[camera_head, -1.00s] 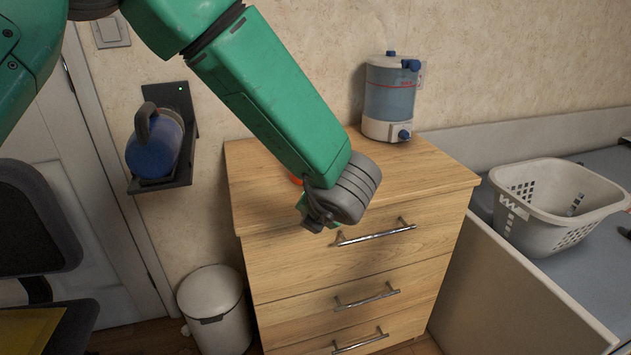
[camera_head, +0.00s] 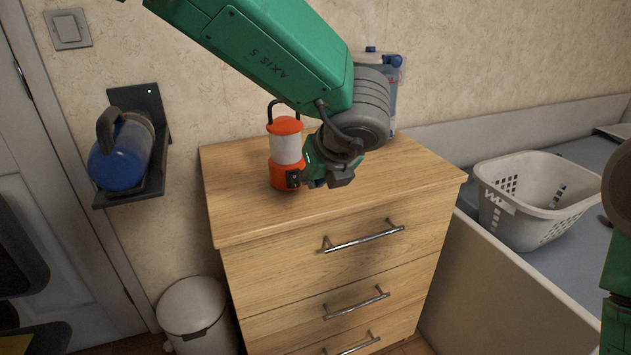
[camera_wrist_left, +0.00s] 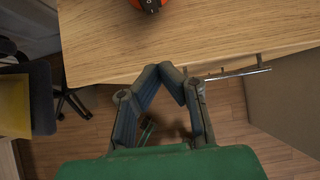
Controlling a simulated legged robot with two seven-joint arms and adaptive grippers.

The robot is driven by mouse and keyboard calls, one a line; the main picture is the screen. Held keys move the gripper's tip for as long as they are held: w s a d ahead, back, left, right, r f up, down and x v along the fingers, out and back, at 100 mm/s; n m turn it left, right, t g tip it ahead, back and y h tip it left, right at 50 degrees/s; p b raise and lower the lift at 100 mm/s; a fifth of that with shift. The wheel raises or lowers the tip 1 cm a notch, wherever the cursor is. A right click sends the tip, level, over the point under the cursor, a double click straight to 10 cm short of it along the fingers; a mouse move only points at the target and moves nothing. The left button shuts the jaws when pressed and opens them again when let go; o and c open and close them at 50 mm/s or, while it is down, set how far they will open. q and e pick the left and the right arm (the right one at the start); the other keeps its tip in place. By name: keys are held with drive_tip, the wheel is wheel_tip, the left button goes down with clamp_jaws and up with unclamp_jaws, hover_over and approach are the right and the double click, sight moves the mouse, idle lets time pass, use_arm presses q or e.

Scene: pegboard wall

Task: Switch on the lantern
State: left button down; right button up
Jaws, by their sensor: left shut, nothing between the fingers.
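The lantern (camera_head: 287,149) stands upright on top of the wooden dresser, with an orange cap and base, a white middle and a dark handle. A small black switch part (camera_head: 293,179) shows on the front of its base. My left gripper (camera_head: 318,181) is just right of the lantern, close to its base; I cannot tell whether they touch. In the left wrist view the fingers (camera_wrist_left: 172,75) are shut with nothing between them, over the dresser's front edge. The lantern's orange base (camera_wrist_left: 148,4) is cut off at the top there. My right gripper is not in view.
The dresser top (camera_head: 232,190) is clear around the lantern. A water dispenser (camera_head: 391,72) stands behind my left arm, mostly hidden. A laundry basket (camera_head: 530,205) is at right, a white bin (camera_head: 192,308) below.

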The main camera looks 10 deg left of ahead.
sight(295, 186)
use_arm(q)
drive_tip(key=x, duration=0.2)
drive_tip(key=b+x, duration=0.1)
drive_tip(key=x, duration=0.2)
drive_tip(key=a+x, duration=0.1)
drive_tip(key=x, duration=0.2)
drive_tip(key=shift+s+b, duration=0.1)
drive_tip(key=shift+b, duration=0.3)
drive_tip(key=shift+w+a+f, duration=0.15)
drive_tip(key=shift+w+f, duration=0.05)
drive_tip(key=shift+w, duration=0.3)
drive_tip(key=shift+w+a+f, duration=0.15)
drive_tip(key=shift+w+a, duration=0.05)
drive_tip(key=shift+w, duration=0.35)
drive_tip(key=shift+w+a+b, duration=0.2)
drive_tip(key=shift+w+b, duration=0.15)
drive_tip(key=shift+w, duration=0.25)
drive_tip(key=shift+w+a, duration=0.2)
drive_tip(key=shift+a, duration=0.35)
drive_tip(key=shift+d+r+p, duration=0.25)
drive_tip(key=shift+r+p, duration=0.05)
drive_tip(key=shift+r, duration=0.1)
drive_tip(key=shift+r+p, duration=0.4)
drive_tip(key=shift+r, duration=0.05)
